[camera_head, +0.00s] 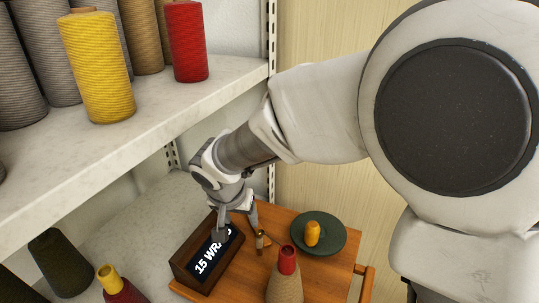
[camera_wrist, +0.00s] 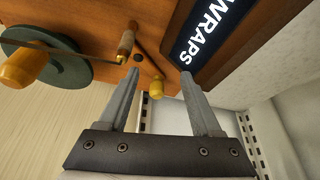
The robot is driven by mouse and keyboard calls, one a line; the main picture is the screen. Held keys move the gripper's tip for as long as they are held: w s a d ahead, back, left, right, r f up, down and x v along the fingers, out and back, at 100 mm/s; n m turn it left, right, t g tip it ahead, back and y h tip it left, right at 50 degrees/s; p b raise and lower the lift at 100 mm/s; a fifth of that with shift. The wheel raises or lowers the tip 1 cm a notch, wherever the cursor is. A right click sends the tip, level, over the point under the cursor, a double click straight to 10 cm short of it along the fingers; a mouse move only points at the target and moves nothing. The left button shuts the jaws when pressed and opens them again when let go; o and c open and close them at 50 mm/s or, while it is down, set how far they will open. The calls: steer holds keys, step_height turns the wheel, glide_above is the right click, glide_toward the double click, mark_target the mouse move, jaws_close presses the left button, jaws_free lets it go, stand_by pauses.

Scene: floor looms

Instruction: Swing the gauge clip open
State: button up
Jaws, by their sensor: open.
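My gripper (camera_head: 238,230) is low over the wooden bench top, beside the "15 WRAPS" display. In the wrist view my gripper (camera_wrist: 160,73) is open, with nothing between its fingers. A small wooden grip (camera_wrist: 126,44) on a thin metal rod stands just beyond the left fingertip; it also shows in the head view (camera_head: 260,243). A small yellowish knob (camera_wrist: 156,88) shows lower down between the fingers, near the bench edge. A thin dark bar runs near it. I cannot tell for certain which of these parts is the gauge clip. Contact with the fingers cannot be told.
The display box (camera_head: 207,255) stands close on the left. A green disc (camera_head: 335,236) with an orange knob (camera_head: 312,234) lies to the right. A tan cone with a red top (camera_head: 287,262) stands in front. A shelf (camera_head: 180,95) with yarn cones hangs above left.

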steer(key=w+f, duration=0.1)
steer(key=w, duration=0.2)
steer(key=w+f, duration=0.2)
steer(key=w, duration=0.1)
steer(key=w+d+f, duration=0.1)
steer(key=w, duration=0.2)
steer(key=shift+w+f+b, duration=0.15)
steer(key=shift+f+b, duration=0.15)
steer(key=shift+f, duration=0.05)
jaws_close()
stand_by(1.0)
